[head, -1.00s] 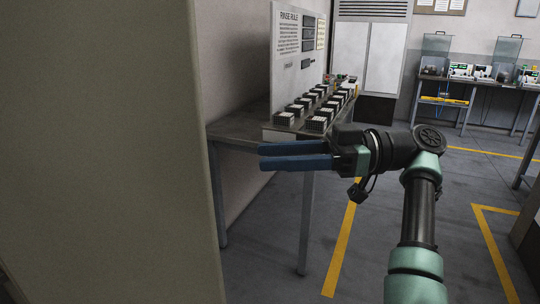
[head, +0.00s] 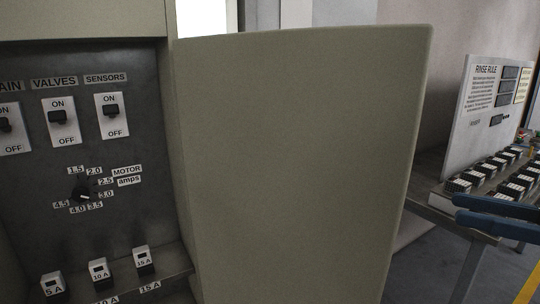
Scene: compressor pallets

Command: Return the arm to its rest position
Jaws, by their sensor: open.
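My gripper (head: 459,208) shows at the right edge of the head view. Its two blue fingers point left, with a narrow gap between them and nothing in it. They appear in front of the bench with the small blocks; I cannot tell how far apart they are in depth. The rest of my arm is outside the picture.
An open grey-green cabinet door (head: 310,160) fills the middle. At left, a dark panel (head: 140,220) carries ON/OFF switches (head: 57,117), a motor amps dial (head: 83,194) and labelled blocks (head: 143,260) on a ledge. A bench (head: 432,203) with a RINSE RULE board (head: 480,120) stands right.

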